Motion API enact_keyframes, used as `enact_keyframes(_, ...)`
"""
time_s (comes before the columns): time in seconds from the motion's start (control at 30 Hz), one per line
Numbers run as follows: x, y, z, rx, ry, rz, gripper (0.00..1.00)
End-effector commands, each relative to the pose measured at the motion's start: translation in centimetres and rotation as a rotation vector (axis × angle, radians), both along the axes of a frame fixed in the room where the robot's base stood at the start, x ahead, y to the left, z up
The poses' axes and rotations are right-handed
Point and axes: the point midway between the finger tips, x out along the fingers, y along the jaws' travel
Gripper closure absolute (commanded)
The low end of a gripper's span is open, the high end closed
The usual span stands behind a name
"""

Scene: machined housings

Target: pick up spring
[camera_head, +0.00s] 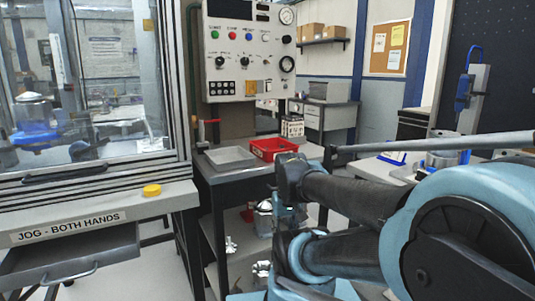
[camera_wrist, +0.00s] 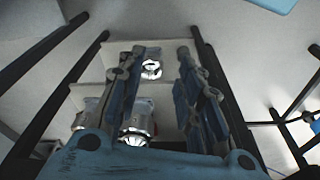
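I cannot make out a spring for certain in either view. In the wrist view my gripper (camera_wrist: 161,55) is open, with its two blue-grey fingers apart and nothing held between them. Beyond the fingertips, a shiny metal part (camera_wrist: 151,69) sits on a pale shelf, seen through the gap. A larger silver housing (camera_wrist: 137,120) shows nearer, partly covered by the left finger. In the head view, my arm fills the lower right, and I cannot pick out the fingertips. Small metal parts (camera_head: 231,245) sit on the cart's lower shelf, some partly behind my arm.
The dark cart (camera_head: 207,172) carries a grey tray (camera_head: 230,157) and a red bin (camera_head: 273,148) on top. A glazed machine with a yellow button (camera_head: 152,190) and an open drawer (camera_head: 70,258) stands at left. A control panel (camera_head: 247,50) rises behind. A workbench is at right.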

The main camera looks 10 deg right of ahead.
Motion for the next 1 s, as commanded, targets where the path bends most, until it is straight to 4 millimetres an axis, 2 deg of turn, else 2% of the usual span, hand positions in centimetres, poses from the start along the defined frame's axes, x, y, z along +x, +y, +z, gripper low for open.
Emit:
enact_keyframes(0.07, 0.0, 0.0, 0.0, 0.0, 0.0, 0.0, 0.64)
enact_keyframes(0.1, 0.0, 0.0, 0.0, 0.0, 0.0, 0.001, 0.56)
enact_keyframes(0.2, -0.6, 0.0, 1.1, -0.004, -0.01, 0.022, 0.56)
enact_keyframes(0.27, 0.0, 0.0, 2.0, -0.01, -0.007, 0.054, 0.56)
enact_keyframes(0.37, 1.7, 0.1, 4.6, -0.027, 0.003, 0.153, 0.56)
enact_keyframes(0.7, 10.3, 0.2, 16.1, -0.101, 0.054, 0.655, 0.56)
enact_keyframes(1.0, 19.0, 0.2, 24.7, -0.148, 0.091, 1.113, 0.56)
